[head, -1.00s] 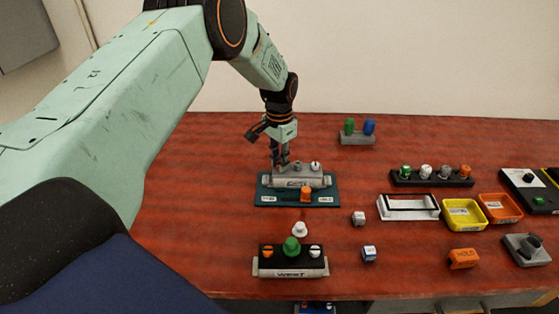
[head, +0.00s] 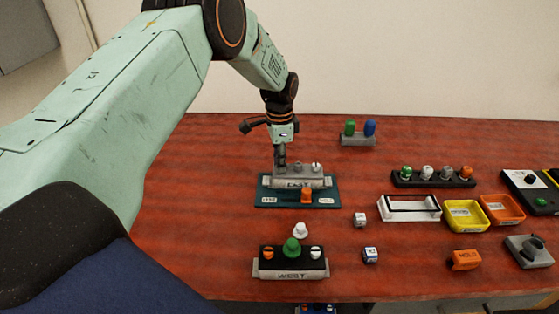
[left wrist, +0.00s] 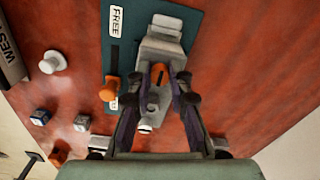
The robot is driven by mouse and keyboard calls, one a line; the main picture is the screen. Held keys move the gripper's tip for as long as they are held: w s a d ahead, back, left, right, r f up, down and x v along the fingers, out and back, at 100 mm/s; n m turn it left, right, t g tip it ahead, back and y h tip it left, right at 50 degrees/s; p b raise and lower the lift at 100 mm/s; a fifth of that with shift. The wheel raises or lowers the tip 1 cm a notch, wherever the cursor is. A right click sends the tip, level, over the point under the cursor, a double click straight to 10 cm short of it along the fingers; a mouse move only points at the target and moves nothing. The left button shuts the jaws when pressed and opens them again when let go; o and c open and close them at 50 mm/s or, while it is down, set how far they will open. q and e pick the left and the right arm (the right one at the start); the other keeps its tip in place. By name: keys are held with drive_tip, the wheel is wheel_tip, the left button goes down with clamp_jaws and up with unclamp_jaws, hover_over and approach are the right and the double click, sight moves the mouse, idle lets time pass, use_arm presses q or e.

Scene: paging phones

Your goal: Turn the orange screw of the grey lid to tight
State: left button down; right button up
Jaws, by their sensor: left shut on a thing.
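The grey lid (head: 312,183), marked EAST, sits on a teal base plate (head: 265,199) in the head view. It also shows in the left wrist view (left wrist: 160,48). My left gripper (head: 280,164) points straight down at the lid's left end. In the left wrist view its two fingers are shut on the orange screw (left wrist: 158,72), whose slotted head shows between them. In the head view the gripper hides that screw. A white screw (head: 316,167) stands at the lid's other end, with a grey knob between. My right gripper is not in view.
An orange lever (head: 306,195) stands at the plate's front, close to the lid. A loose white knob (head: 300,230) and the WEST unit (head: 290,274) are nearer. Small cubes, trays and a black rack (head: 432,181) are to the right. The table's left side is clear.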

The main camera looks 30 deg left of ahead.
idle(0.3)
use_arm(q)
drive_tip(key=c, duration=1.5)
unclamp_jaws()
wheel_tip(320, 180, up, 12)
